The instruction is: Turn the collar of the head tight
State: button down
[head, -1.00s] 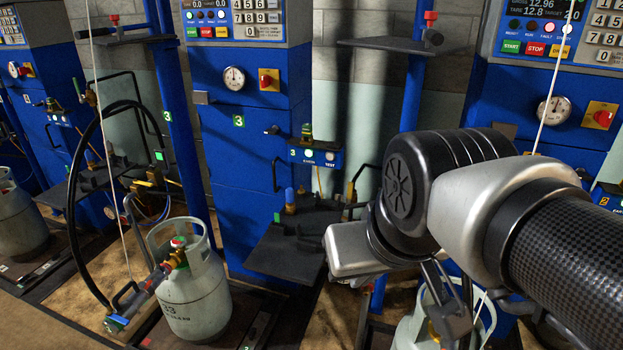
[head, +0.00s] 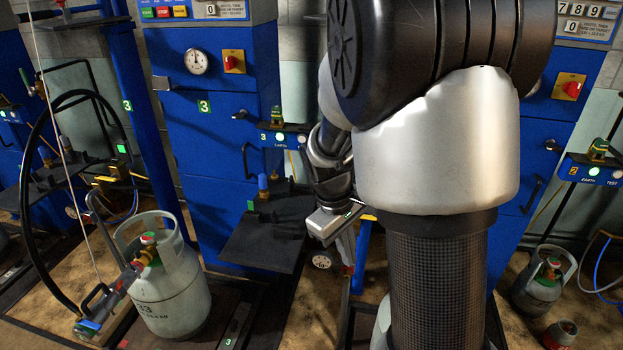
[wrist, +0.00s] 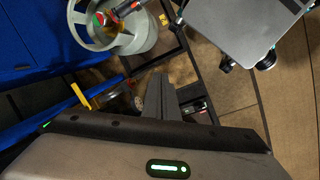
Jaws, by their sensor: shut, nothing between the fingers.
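The filling head (head: 108,297) hangs from a black hose and reaches to the valve (head: 148,250) of the grey gas cylinder (head: 172,300) at station 3. I cannot tell its collar apart in the head view. In the wrist view the cylinder's ring guard (wrist: 82,32) is at the top left, with the red and dark end of the head (wrist: 127,8) at the valve. My gripper (head: 346,250) is right of the cylinder, well apart from it and partly hidden by my arm. Its fingers (wrist: 160,97) are together and empty in the wrist view.
A dark shelf (head: 268,235) juts from the blue cabinet (head: 210,150) between the cylinder and my gripper. A blue post (head: 135,90) and a thin white cable stand near the cylinder. Another cylinder (head: 540,285) and a small red one (head: 562,335) are at the right.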

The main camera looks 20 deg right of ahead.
jog(key=s+d+f+n+g+h+b, duration=0.15)
jog(key=d+f+n, duration=0.35)
jog(key=f, duration=0.8)
jog(key=d+f+n+g+h, duration=0.25)
jog(key=d+f, duration=0.45)
jog(key=f, duration=0.6)
jog(key=s+d+f+b, duration=0.2)
jog(key=s+d+f, duration=0.2)
jog(key=d, duration=0.4)
jog(key=shift+s+d+f+h+b, duration=0.3)
jog(key=shift+f, duration=0.25)
jog(key=shift+w+r+m, duration=0.1)
jog(key=shift+r+m, duration=0.05)
jog(key=shift+m, duration=0.1)
